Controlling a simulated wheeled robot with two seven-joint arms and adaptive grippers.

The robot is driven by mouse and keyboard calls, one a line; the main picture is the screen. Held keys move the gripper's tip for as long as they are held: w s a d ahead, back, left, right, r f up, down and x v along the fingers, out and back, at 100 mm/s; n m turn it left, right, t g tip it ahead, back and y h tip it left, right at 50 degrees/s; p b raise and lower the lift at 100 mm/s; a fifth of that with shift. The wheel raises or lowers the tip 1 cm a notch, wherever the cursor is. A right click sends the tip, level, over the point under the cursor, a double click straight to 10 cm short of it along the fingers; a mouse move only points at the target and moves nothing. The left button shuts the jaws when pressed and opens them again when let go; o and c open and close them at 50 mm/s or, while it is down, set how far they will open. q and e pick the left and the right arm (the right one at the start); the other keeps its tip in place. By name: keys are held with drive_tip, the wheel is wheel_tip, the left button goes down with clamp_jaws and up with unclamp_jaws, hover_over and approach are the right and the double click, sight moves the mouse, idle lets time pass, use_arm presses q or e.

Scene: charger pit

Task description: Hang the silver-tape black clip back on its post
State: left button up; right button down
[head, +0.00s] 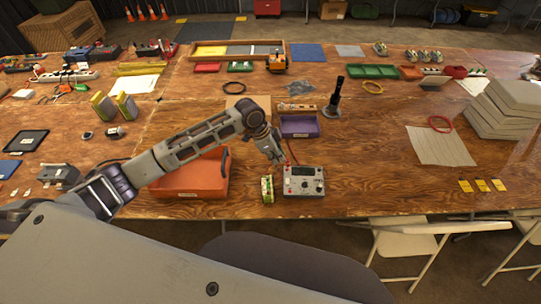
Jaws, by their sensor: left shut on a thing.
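A grey charger box (304,187) with dials and a display stands near the front edge of the table. My left gripper (280,160) reaches in from the left, pointing down, just above the box's back left corner. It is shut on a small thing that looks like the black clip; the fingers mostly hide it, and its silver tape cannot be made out. A thin red lead (291,152) rises behind the box, beside the gripper. The posts are too small to tell apart. My right gripper is not in view.
A green-and-white roll-like item (267,189) stands close left of the box. An orange tray (190,184) lies further left under my arm. A purple bin (299,127) and a black upright tool (337,96) stand behind.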

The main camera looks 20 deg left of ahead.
use_arm(q)
drive_tip(key=w+d+b, duration=0.1)
drive_tip(key=w+d, duration=0.3)
drive_tip(key=d, duration=0.4)
drive_tip(key=w+d+f, duration=0.1)
drive_tip(key=w+d, duration=0.3)
drive_tip(key=d, duration=0.4)
drive_tip(key=shift+d+f+b, duration=0.25)
drive_tip(key=shift+d+b, duration=0.1)
idle(0.4)
drive_tip(key=shift+f, duration=0.25)
idle(0.3)
drive_tip(key=shift+f+b, duration=1.4)
drive_tip(key=shift+f, duration=1.8)
drive_tip(key=shift+f, duration=0.1)
drive_tip(key=shift+f+p, duration=0.15)
drive_tip(key=shift+p, duration=0.45)
idle(1.2)
